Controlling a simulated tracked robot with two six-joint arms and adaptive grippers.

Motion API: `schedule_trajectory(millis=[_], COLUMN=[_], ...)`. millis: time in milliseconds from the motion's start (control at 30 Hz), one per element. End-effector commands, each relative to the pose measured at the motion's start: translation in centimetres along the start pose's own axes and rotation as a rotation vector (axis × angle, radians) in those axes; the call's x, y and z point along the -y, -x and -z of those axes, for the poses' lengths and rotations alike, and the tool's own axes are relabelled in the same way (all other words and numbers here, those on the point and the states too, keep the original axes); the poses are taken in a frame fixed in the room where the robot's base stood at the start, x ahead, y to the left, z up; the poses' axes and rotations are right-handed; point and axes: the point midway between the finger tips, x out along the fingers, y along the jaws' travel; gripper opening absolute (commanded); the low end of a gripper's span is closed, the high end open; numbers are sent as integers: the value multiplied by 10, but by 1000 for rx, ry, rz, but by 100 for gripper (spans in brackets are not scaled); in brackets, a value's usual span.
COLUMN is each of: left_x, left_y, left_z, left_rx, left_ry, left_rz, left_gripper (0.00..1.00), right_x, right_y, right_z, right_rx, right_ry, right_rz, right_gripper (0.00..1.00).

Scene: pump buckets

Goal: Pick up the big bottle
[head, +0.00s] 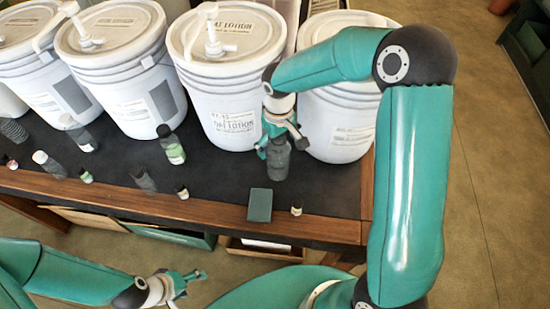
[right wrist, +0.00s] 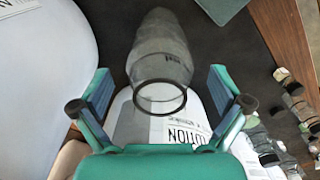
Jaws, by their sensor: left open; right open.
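The big bottle (head: 278,162) is grey and see-through, and stands upright on the dark table near its right end. It also shows in the right wrist view (right wrist: 160,55), with its round open mouth towards the camera. My right gripper (head: 277,136) is open at the top of the bottle. In the right wrist view its fingers (right wrist: 160,90) are spread to either side of the bottle, with gaps between; I see no contact. My left gripper (head: 180,284) is open and empty, low in front of the table.
White lotion buckets (head: 232,115) with pump lids line the back of the table (head: 225,185), close behind the bottle. A dark green block (head: 260,205) and a tiny bottle (head: 296,209) lie at the front edge. Several small bottles (head: 171,145) stand to the left.

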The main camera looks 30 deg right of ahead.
Motion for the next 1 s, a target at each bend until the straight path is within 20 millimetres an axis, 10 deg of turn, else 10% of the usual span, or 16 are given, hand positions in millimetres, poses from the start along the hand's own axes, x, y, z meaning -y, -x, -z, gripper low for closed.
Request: schedule_trajectory(millis=[100,567,1000], left_x=[0,0,1], left_y=[0,0,-2], left_z=[0,0,0], left_rx=[0,0,0], left_ry=[0,0,0], left_rz=[0,0,0], left_gripper=[68,68,68], right_x=[0,0,0], right_y=[0,0,13], right_z=[0,0,1], right_rx=[0,0,-3], right_ry=[0,0,0], right_rz=[0,0,-1], right_gripper=[98,24,24])
